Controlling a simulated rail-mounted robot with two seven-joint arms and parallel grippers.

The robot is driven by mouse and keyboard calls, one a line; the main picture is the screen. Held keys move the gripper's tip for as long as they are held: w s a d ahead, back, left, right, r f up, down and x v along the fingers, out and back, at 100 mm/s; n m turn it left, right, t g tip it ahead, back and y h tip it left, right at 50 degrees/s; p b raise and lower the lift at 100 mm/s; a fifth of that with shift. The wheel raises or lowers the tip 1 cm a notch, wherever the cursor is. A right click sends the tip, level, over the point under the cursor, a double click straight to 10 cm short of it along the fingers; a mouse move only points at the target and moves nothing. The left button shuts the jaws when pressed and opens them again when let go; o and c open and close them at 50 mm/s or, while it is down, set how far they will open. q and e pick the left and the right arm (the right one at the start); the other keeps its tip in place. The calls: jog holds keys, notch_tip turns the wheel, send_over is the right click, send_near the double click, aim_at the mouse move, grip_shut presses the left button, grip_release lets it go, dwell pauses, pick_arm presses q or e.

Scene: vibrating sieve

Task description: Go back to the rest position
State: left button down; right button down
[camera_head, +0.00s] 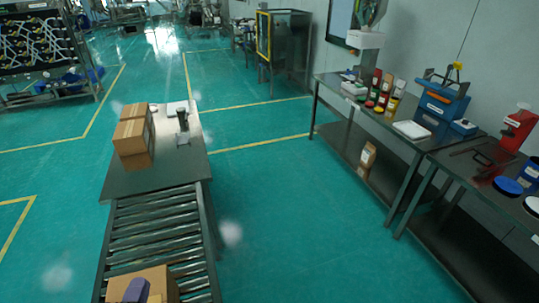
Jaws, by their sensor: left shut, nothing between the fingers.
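My left gripper (138,290) shows only in part at the bottom edge, as a purple-grey piece with a bit of yellow beside it. It is in front of a cardboard box (165,277) at the near end of the roller conveyor (160,232). It is shut, with nothing seen held in it. Whether it touches the box cannot be told. My right gripper is not in view.
Stacked cardboard boxes (134,135) and a small dark device stand on the table (180,170) beyond the rollers. At right, benches (345,98) carry a blue machine (440,105), a red device (516,128) and several containers. Green floor between is clear.

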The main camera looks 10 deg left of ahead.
pick_arm(q)
jog(key=s+a+f+n+g+y, duration=0.25)
jog(key=f+n+g, duration=0.25)
jog(key=f+g, duration=0.25)
jog(key=s+d+f+n+g+h, duration=0.35)
jog(key=s+d+f, duration=0.3)
jog(key=s, duration=0.25)
jog(key=s+d+f+n+g+h, duration=0.25)
jog(key=s+d+f+g, duration=0.2)
jog(key=s+f, duration=0.35)
notch_tip(320, 180, up, 27)
jog(key=p, duration=2.6)
jog(key=shift+w+f+n+t+y, duration=0.2)
jog(key=shift+n+t+y, duration=0.15)
jog(key=shift+n, duration=0.05)
